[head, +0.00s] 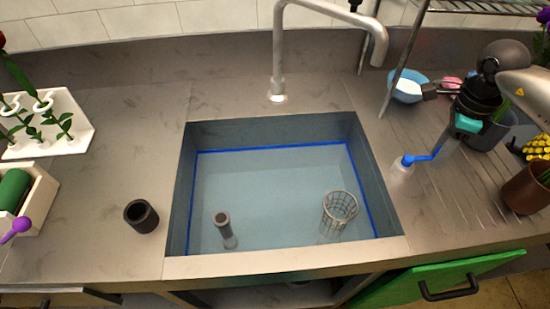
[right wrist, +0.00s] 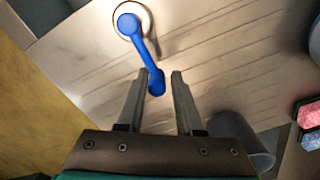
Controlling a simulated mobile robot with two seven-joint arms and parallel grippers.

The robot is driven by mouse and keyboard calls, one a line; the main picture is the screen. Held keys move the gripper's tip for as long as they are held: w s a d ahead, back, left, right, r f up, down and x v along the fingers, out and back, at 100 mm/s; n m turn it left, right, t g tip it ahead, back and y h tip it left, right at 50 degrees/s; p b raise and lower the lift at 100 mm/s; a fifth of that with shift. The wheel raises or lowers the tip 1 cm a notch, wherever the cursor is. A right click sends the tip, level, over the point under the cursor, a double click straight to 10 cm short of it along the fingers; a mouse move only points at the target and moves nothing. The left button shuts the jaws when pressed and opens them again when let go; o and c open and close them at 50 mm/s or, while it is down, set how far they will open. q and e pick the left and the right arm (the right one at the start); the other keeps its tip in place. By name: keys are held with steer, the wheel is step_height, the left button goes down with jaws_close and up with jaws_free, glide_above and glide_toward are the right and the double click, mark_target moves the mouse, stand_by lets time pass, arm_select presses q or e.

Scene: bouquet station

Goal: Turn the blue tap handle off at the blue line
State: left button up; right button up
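The blue tap handle (head: 418,159) sits on a pale round base on the counter, right of the sink (head: 285,264). In the right wrist view the handle (right wrist: 140,42) runs from its base toward my fingers. My right gripper (right wrist: 160,73) is open, with the handle's free end between the fingertips, close to the left finger. In the head view my right gripper (head: 438,152) is just right of the handle. The blue line (head: 270,149) runs around the sink's inner wall, near the water surface. The grey tap (head: 278,60) arches behind the sink. My left gripper is out of view.
A wire-mesh cup (head: 340,207) and a small cylinder (head: 224,228) are in the sink. A dark cup (head: 141,216) stands left of it. A blue bowl (head: 408,88), rack post (head: 400,65) and brown pot (head: 524,190) are near my right arm. A green door (head: 430,280) is below.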

steer(key=shift+o, duration=1.4)
steer(key=shift+w+a, duration=0.1)
steer(key=shift+w, duration=0.1)
steer(key=shift+o, duration=0.4)
steer(key=shift+s, duration=0.1)
step_height(320, 180, up, 8)
steer(key=p, duration=0.6)
steer(key=shift+f, duration=0.2)
steer(key=shift+s+f, duration=0.1)
